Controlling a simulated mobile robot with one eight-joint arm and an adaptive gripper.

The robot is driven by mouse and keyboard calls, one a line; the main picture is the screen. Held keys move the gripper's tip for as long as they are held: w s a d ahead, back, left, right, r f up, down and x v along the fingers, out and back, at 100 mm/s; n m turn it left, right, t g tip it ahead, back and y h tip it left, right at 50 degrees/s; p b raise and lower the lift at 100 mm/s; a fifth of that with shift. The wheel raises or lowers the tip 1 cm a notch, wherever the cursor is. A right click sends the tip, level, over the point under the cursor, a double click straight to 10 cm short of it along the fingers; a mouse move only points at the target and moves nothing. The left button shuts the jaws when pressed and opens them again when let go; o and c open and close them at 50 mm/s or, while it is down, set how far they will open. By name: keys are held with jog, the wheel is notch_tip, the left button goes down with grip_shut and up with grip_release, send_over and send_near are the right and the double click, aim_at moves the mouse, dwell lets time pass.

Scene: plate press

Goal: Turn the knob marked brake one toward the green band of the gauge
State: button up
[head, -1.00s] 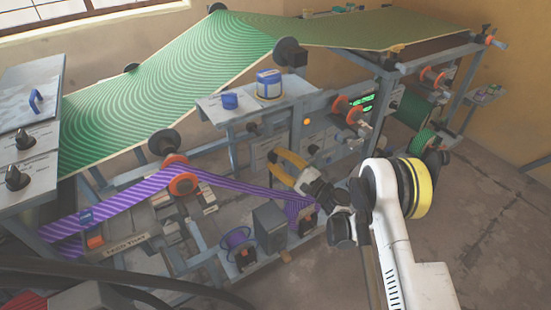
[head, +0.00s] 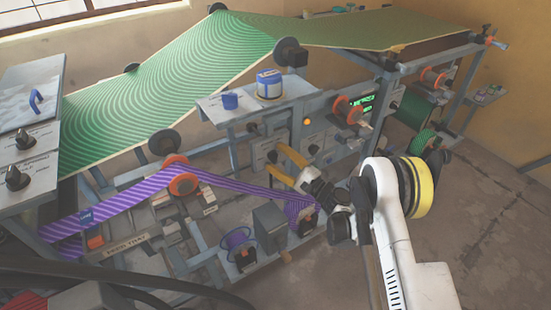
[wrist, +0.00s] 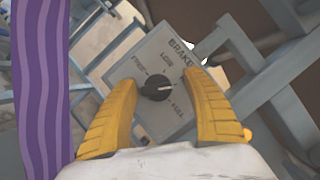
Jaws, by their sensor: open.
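The wrist view shows a grey plate (wrist: 168,50) lettered BRAKE, with FREE, LOW and FULL around a black knob (wrist: 156,88). Any number after BRAKE is hidden or unreadable. The knob's pale pointer line aims to the right in the picture, between LOW and FULL. My gripper (wrist: 160,85) is open, with its yellow fingers on either side of the knob and visible gaps to both. In the head view my gripper (head: 284,158) reaches the panel below the small shelf. I cannot make out the gauge or its green band.
A purple striped web (wrist: 38,90) runs along the left of the wrist view. Grey frame bars (wrist: 270,70) stand close at the right. Orange-rimmed rollers (head: 345,108) are to the right.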

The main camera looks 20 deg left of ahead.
aim_at(276, 155)
jog(key=r, duration=0.9)
jog(key=shift+d, duration=0.25)
jog(key=shift+a+r, duration=0.15)
jog(key=shift+r, duration=0.15)
